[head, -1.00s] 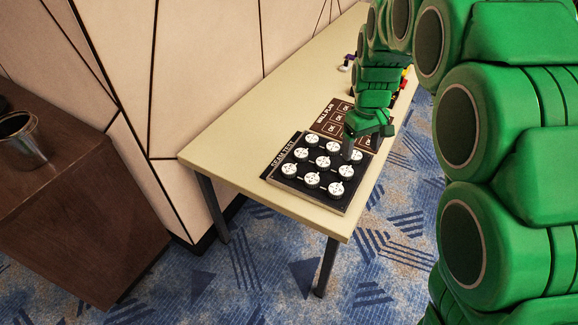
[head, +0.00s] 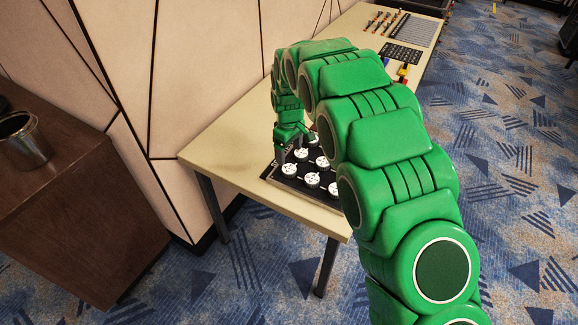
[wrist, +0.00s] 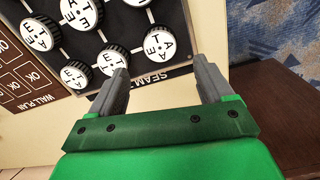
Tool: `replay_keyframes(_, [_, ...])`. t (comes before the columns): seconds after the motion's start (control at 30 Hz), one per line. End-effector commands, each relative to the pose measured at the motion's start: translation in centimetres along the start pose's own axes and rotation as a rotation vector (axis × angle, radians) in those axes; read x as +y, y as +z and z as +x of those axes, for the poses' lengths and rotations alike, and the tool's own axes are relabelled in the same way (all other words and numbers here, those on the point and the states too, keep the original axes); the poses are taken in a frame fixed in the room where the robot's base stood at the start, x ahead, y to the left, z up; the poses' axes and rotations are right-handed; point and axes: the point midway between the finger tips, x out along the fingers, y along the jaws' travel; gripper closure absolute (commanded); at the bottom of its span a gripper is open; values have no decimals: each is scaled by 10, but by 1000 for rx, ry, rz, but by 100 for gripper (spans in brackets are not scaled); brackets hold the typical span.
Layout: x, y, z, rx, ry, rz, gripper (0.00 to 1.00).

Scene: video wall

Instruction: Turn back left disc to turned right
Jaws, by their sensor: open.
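A black board (head: 283,180) marked SEAM carries white round discs with letters and small arrow marks. Six discs or so show in the head view, one at the board's left corner (head: 289,170). My gripper (wrist: 160,68) is open and empty, fingers apart, at the label edge of the board. In the wrist view, the end disc of the label row (wrist: 159,45) lies just beyond and between the fingertips. The neighbouring disc (wrist: 118,58) is close to the left fingertip. I cannot tell which disc is the back left one. My arm hides part of the board in the head view.
A brown WALL PLAN panel (wrist: 22,75) adjoins the board. The beige table (head: 220,150) has bare room left of the board. Far along it are a grey panel and small coloured parts (head: 405,70). A brown cabinet (head: 75,200) with a metal cup (head: 24,140) stands left.

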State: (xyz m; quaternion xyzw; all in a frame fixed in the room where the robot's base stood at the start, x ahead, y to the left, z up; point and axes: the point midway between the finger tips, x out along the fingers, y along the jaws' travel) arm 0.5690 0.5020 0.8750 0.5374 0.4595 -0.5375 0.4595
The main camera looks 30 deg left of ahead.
Motion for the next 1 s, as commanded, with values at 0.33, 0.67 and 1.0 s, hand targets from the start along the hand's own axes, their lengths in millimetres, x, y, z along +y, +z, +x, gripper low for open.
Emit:
replay_keyframes(0.33, [-1, 0, 29, -2, -2, 0, 20])
replay_keyframes(0.67, [-1, 0, 71, -2, -2, 0, 20])
replay_keyframes(1.0, [0, 0, 77, 0, 0, 0, 20])
